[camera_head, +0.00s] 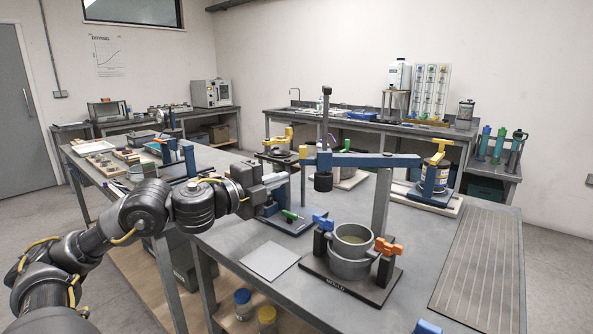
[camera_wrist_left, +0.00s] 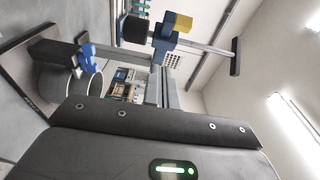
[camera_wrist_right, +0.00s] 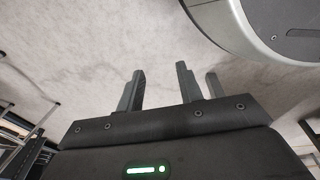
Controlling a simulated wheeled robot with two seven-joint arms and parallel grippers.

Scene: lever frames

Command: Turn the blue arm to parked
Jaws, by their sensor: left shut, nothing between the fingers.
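The blue arm (camera_head: 375,160) stretches level across the bench from a grey post (camera_head: 381,202). Its left end carries a yellow block (camera_head: 309,160) and an upright dark rod with a black weight (camera_head: 323,182). My left gripper (camera_head: 279,180) is shut and empty, just left of the yellow end, with no clear contact. In the left wrist view its closed fingers (camera_wrist_left: 162,88) point toward the yellow block (camera_wrist_left: 178,22), which shows beyond them. My right gripper (camera_wrist_right: 160,88) is open and empty in the right wrist view; it is outside the head view. No parked mark is readable.
A mould (camera_head: 351,252) with blue and orange clamps stands in front of the arm. A grey plate (camera_head: 270,261) lies at the bench's left edge. A blue-and-yellow device (camera_head: 436,178) stands right of the post. A ribbed mat (camera_head: 478,262) covers the right side.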

